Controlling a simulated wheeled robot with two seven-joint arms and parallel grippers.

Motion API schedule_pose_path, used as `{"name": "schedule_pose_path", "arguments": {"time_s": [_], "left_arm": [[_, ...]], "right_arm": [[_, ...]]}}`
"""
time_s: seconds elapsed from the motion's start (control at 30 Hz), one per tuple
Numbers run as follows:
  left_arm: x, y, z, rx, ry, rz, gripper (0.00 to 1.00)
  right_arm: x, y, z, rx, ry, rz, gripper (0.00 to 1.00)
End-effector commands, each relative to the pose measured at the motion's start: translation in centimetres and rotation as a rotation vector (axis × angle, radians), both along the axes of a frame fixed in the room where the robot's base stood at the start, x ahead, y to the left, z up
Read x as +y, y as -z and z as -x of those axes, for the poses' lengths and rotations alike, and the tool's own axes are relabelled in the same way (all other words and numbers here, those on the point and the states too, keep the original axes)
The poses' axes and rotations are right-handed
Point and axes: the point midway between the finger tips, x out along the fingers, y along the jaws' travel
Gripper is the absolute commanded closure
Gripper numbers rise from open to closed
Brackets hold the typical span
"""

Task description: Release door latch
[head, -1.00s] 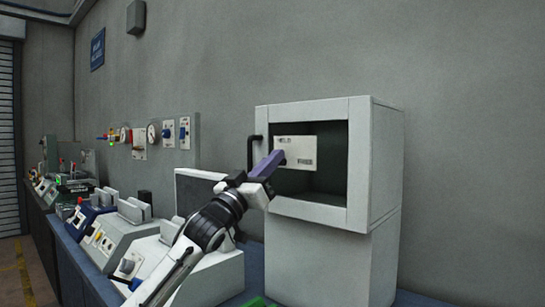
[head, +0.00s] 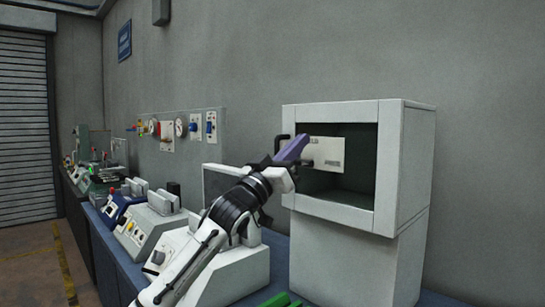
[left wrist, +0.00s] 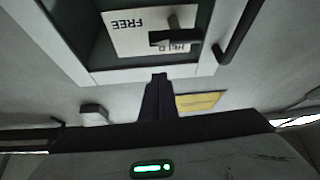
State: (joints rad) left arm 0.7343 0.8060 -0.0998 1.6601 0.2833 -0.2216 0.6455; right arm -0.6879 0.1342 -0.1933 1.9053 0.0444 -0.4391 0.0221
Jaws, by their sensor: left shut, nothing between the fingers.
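The white cabinet (head: 388,211) has an open front with a dark recess. A pale latch plate (head: 328,153) is inside; it also shows upside down in the left wrist view (left wrist: 125,38), with the words FREE and HELD. A dark latch lever (left wrist: 176,37) sticks out from the plate and lies partly over HELD. My left gripper (head: 301,142) has purple fingers and is shut and empty. In the head view its tips overlap the recess's left edge, just above the lever; contact cannot be told. In the left wrist view the fingers (left wrist: 160,80) point toward the recess's rim. My right gripper is not in view.
A black handle (head: 281,144) sticks out at the cabinet's left side. Grey bench machines (head: 148,224) stand in a row to the left. A gauge panel (head: 183,130) is on the wall. Green pieces (head: 279,300) lie at the bottom edge.

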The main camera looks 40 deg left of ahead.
Motion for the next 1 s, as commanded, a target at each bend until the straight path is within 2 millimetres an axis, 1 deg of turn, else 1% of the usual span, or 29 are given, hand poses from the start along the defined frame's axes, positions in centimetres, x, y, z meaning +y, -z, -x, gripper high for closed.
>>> {"name": "schedule_pose_path", "arguments": {"time_s": [0.03,0.1,0.23,0.4,0.6,1.0], "left_arm": [[0.1,1.8,1.1,0.006,0.000,-0.003,1.00],[0.2,2.7,2.6,0.005,0.000,-0.003,1.00],[0.4,3.9,4.9,0.004,0.000,-0.003,1.00],[0.6,5.0,7.1,0.003,0.000,0.000,1.00],[0.6,5.4,8.3,0.002,0.000,-0.001,1.00],[0.7,5.4,8.5,0.001,0.000,0.000,1.00]], "right_arm": [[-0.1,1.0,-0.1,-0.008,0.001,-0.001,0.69],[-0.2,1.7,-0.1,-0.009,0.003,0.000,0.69],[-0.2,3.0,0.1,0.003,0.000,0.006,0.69],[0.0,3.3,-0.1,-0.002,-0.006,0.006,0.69],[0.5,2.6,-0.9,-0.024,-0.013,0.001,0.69],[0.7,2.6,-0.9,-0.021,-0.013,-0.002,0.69]]}}
